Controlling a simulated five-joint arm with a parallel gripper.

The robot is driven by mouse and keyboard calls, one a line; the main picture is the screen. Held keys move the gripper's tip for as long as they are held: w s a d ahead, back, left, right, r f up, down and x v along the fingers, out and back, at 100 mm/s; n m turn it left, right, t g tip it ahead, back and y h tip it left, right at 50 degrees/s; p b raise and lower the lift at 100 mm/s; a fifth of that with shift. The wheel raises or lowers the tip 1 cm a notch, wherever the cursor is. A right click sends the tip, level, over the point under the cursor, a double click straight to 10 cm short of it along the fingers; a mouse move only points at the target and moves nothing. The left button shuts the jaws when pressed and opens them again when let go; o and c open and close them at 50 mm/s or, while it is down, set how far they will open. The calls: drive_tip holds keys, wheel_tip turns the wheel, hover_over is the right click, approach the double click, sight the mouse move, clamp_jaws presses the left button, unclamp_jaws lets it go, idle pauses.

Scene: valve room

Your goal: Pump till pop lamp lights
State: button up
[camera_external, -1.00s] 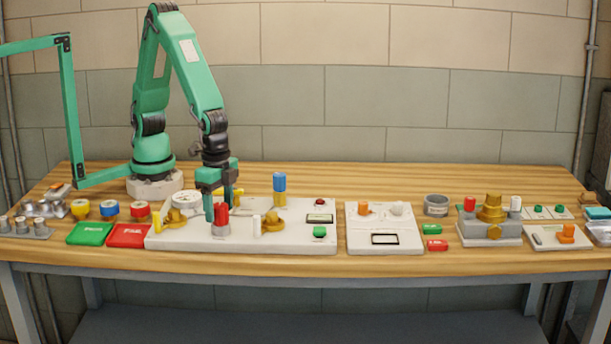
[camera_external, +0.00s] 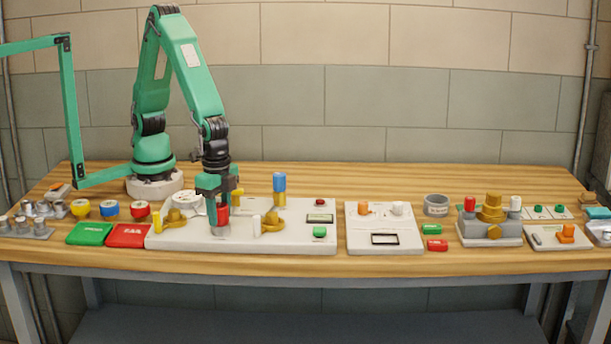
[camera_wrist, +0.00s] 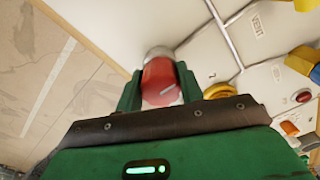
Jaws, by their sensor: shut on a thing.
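A red pump knob (camera_external: 223,214) stands on a short grey cylinder (camera_external: 220,231) at the front of the white panel (camera_external: 290,241). My gripper (camera_external: 222,208) is above it with its fingers down on either side, shut on the knob. In the wrist view the red knob (camera_wrist: 159,82) sits between the green fingers, its grey base (camera_wrist: 158,52) just beyond. A red dome (camera_external: 320,202), possibly the lamp, is at the panel's back right, above a small display window (camera_external: 320,218). I cannot tell whether it is lit or read its label.
Yellow valve handles (camera_external: 272,222) stand right and left of the knob. A blue-topped post (camera_external: 279,184) rises behind, and a green button (camera_external: 319,232) is at the panel's right front. Red (camera_external: 127,235) and green (camera_external: 90,233) plates lie left. A second white panel (camera_external: 384,222) stands right.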

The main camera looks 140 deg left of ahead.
sight(219, 205)
drive_tip(key=shift+m, duration=2.3)
drive_tip(key=o, duration=1)
drive_tip(key=shift+r, duration=0.15)
drive_tip(key=shift+r, duration=3.8)
